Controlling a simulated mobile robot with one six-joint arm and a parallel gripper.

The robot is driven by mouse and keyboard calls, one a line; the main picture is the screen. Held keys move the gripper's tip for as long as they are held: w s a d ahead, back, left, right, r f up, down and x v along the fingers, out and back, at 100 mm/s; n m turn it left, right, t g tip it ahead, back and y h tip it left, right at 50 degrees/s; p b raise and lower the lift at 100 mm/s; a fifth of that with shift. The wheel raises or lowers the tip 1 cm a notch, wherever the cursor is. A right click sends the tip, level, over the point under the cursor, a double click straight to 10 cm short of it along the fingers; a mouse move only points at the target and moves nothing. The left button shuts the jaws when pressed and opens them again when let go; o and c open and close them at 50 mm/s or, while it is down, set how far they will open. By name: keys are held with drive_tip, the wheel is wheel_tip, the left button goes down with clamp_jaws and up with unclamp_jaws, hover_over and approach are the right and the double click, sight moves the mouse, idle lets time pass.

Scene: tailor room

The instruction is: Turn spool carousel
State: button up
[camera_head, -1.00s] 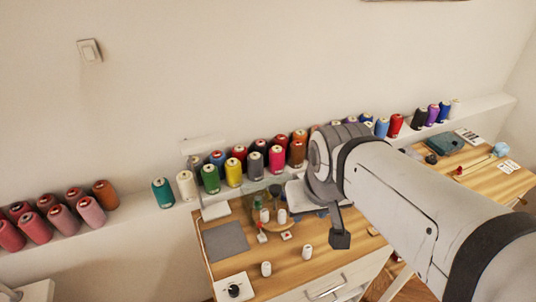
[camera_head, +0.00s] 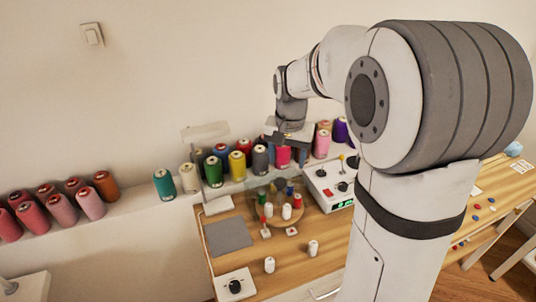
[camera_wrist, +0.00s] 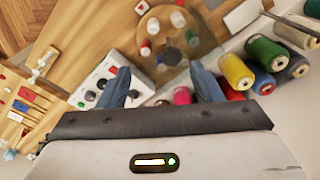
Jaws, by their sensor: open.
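The spool carousel (camera_head: 281,222) is a low round wooden disc on the table, carrying several small spools, white, red and blue among them. A see-through panel partly covers it. It also shows in the wrist view (camera_wrist: 151,46), beyond my fingers and at the top middle. My gripper (camera_wrist: 160,88) is open, with two blue-grey fingers apart and nothing between them. In the head view my gripper (camera_head: 292,138) hangs above the back of the table, near the row of large thread cones, behind and apart from the carousel. Its fingertips are hard to make out there.
A white control box (camera_head: 318,190) with a joystick and green display stands right of the carousel. Large thread cones (camera_head: 237,165) line the back shelf. A black knob on a white plate (camera_head: 235,287), a grey mat (camera_head: 228,236) and two loose white spools (camera_head: 269,265) lie in front.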

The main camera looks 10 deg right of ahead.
drive_tip(key=m+b, duration=0.1)
drive_tip(key=m, duration=0.1)
hover_over(281, 181)
drive_tip(key=shift+g, duration=0.4)
wheel_tip(281, 181, down, 6)
drive_tip(key=shift+s+r, duration=0.1)
drive_tip(key=shift+f+p, duration=0.35)
drive_tip(key=shift+f, duration=3.65)
clamp_jaws()
